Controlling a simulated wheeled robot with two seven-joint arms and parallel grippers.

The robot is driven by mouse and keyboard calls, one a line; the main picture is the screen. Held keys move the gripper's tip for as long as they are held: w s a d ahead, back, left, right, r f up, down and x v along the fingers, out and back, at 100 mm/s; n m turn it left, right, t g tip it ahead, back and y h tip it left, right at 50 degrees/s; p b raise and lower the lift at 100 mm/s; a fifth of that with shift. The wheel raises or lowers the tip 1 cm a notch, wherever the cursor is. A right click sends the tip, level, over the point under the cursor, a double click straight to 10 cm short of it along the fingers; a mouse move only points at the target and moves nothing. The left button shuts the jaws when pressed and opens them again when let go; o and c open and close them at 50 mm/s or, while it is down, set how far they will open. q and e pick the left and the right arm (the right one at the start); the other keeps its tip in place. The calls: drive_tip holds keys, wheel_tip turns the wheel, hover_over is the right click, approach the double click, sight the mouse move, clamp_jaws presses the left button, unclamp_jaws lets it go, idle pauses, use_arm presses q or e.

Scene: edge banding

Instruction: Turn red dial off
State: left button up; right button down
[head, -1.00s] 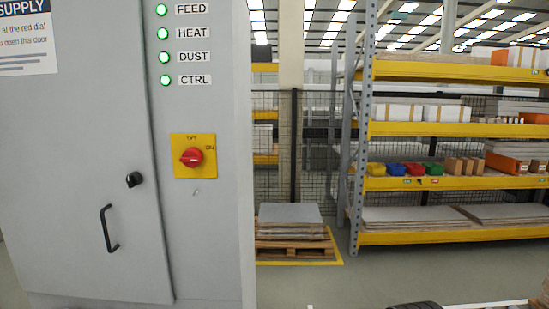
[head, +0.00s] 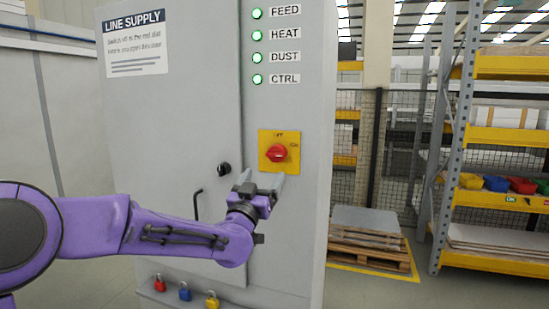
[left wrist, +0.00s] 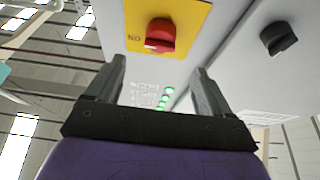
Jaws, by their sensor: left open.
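The red dial (head: 277,153) sits on a yellow plate (head: 264,137) on the grey cabinet's front. OFF is marked above the dial and ON to its right; its grip lies roughly level, toward the ON side. My left gripper (head: 261,181) is open and empty, just below the dial, fingers pointing up toward it. In the left wrist view the red dial (left wrist: 160,35) shows beyond the gap between the open fingertips (left wrist: 159,66), apart from them. My right gripper is not in view.
Several green lamps (head: 257,46) glow above the plate. A black knob (head: 224,168) and a door handle (head: 197,204) are left of the dial. Red (head: 160,283), blue (head: 184,291) and yellow (head: 212,301) padlocks sit below. A pallet (head: 367,245) and shelving (head: 495,136) stand right.

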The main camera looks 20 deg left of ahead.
sight(274, 157)
use_arm(q)
drive_tip(key=p+x, duration=0.5)
drive_tip(key=x, duration=0.5)
drive_tip(key=shift+s+r, duration=0.15)
drive_tip(key=shift+w, duration=0.4)
drive_tip(key=c, duration=1.1)
